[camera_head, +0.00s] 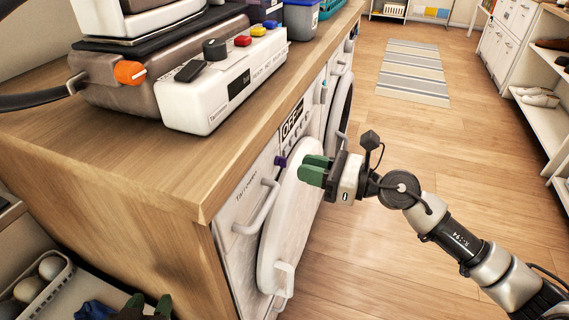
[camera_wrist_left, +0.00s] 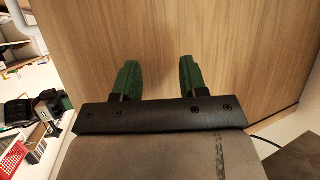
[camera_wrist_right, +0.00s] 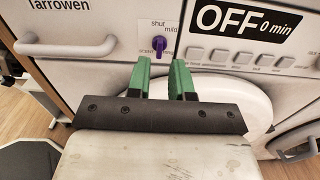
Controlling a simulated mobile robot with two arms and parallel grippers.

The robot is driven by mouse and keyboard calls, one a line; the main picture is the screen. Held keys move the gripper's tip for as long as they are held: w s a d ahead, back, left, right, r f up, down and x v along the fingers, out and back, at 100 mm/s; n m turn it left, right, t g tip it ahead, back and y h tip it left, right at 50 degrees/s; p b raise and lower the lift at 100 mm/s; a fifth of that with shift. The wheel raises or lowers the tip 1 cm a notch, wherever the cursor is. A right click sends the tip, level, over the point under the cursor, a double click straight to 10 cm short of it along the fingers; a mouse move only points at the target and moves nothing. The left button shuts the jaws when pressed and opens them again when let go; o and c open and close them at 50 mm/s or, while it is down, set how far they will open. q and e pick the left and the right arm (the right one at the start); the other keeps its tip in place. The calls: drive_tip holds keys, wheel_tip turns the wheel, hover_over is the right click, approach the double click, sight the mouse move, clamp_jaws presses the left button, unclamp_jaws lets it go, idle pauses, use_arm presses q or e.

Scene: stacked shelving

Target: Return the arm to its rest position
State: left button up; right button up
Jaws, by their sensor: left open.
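My right gripper (camera_head: 305,170) has green fingers and is in front of the white washing machine (camera_head: 240,225). In the right wrist view its fingers (camera_wrist_right: 160,68) are parted with nothing between them. A purple knob (camera_wrist_right: 160,46) is on the panel just beyond the fingertips, apart from them; it also shows in the head view (camera_head: 281,161). My left gripper (camera_head: 142,308) is low at the bottom edge of the head view, partly cut off. In the left wrist view its fingers (camera_wrist_left: 159,70) are wide apart and empty, facing a plain wood panel (camera_wrist_left: 240,45).
The wooden counter (camera_head: 165,170) carries a white device (camera_head: 225,85) with coloured buttons. The machine's round white door (camera_head: 290,220) is close below my right gripper. A basket of balls (camera_head: 35,290) is at lower left. Open floor (camera_head: 440,150) lies to the right.

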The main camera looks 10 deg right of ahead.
use_arm(q)
drive_tip(key=shift+w+d+r+t, duration=0.2)
drive_tip(key=shift+w+r+t, duration=0.15)
drive_tip(key=shift+r+t, duration=0.2)
use_arm(e)
drive_tip(key=shift+s+d, duration=0.2)
drive_tip(key=shift+d, duration=0.1)
